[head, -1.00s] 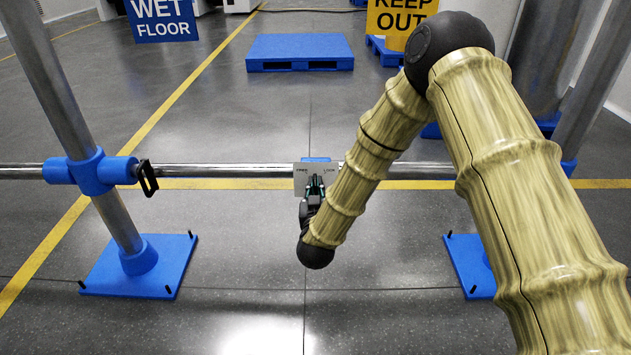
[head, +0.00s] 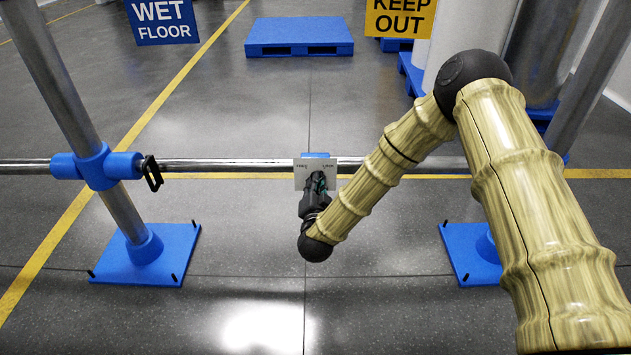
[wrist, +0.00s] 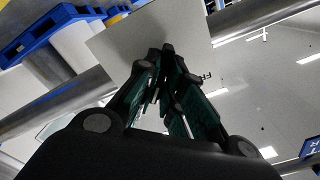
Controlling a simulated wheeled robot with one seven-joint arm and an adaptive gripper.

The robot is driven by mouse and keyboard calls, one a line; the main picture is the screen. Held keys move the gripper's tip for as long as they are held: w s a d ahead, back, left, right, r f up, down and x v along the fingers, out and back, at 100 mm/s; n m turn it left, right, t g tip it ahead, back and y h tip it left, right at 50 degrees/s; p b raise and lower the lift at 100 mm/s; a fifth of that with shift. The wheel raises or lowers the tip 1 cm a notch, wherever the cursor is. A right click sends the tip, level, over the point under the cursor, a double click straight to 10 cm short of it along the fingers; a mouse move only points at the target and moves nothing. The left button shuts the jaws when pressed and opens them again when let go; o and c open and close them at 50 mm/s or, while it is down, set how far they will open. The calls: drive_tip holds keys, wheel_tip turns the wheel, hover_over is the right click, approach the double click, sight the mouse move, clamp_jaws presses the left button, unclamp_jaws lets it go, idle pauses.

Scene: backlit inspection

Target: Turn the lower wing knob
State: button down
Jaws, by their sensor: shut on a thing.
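A small pale plate with printed labels (head: 301,183) is mounted on the horizontal metal rail, in the middle of the head view. The labels look like FREE on the left and LOCK on the right. My gripper (head: 318,178) is in front of this plate, its fingers shut on the wing knob. The knob is almost wholly hidden by the fingers, so its angle cannot be read. In the wrist view my gripper's dark fingers with green pads (wrist: 166,62) converge at the plate (wrist: 112,42), with only a small dark part between the tips.
The metal rail (head: 230,165) runs across the view. A blue joint (head: 98,167) with a black handle (head: 153,173) sits on it at left, on a post with a blue foot (head: 170,262). Another blue foot (head: 462,262) stands at right. A blue pallet (head: 300,37) lies beyond.

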drive_tip(key=shift+s+f+m, duration=0.1)
drive_tip(key=shift+m, duration=0.3)
drive_tip(key=c, duration=1.5)
unclamp_jaws()
drive_tip(key=shift+c, duration=0.2)
